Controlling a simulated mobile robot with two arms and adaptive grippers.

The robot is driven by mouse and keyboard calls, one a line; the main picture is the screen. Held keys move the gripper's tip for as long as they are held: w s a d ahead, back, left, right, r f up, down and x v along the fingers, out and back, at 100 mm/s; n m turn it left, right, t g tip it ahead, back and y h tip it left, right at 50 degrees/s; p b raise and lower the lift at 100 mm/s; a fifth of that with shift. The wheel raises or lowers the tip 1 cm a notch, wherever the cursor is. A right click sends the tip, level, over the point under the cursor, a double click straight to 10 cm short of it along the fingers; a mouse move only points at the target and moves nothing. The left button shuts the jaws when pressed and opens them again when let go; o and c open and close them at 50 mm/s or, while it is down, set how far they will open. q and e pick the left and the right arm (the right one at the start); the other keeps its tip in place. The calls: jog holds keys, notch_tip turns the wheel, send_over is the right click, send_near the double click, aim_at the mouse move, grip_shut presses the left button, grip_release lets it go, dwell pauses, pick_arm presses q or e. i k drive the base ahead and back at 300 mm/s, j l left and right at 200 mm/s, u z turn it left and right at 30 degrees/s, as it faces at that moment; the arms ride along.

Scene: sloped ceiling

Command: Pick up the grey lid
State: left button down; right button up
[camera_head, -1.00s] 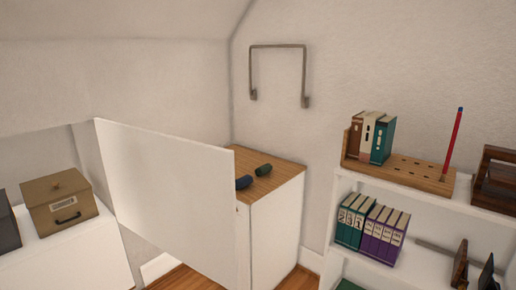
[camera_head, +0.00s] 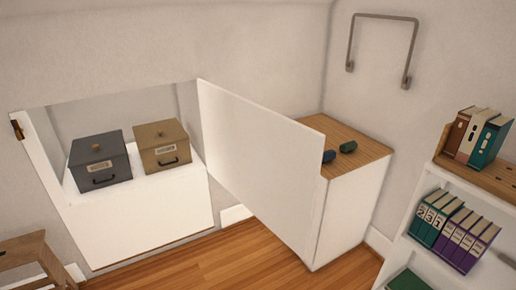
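The grey lid (camera_head: 97,146) sits on top of a dark grey box (camera_head: 102,172) with a label and a front handle. The box stands on a white surface inside a recess in the wall, at the left of the head view. A tan box (camera_head: 165,154) with its own lid (camera_head: 158,133) stands close to its right. Neither of my grippers shows in the head view.
A white door panel (camera_head: 258,165) stands open right of the recess. Behind it is a white cabinet with a wooden top (camera_head: 358,148). A shelf with binders (camera_head: 454,230) is at right, a wooden stool (camera_head: 24,252) at lower left. The wooden floor (camera_head: 235,267) between looks clear.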

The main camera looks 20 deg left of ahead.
aim_at(86, 150)
jog(key=i+u, duration=0.15)
jog(key=u, duration=0.25)
jog(key=i+l+u, duration=0.1)
jog(key=u, duration=0.25)
jog(key=i+l+u, duration=0.1)
jog(key=u, duration=0.3)
jog(key=l+u, duration=0.25)
jog(key=u, duration=0.15)
jog(key=i, duration=0.05)
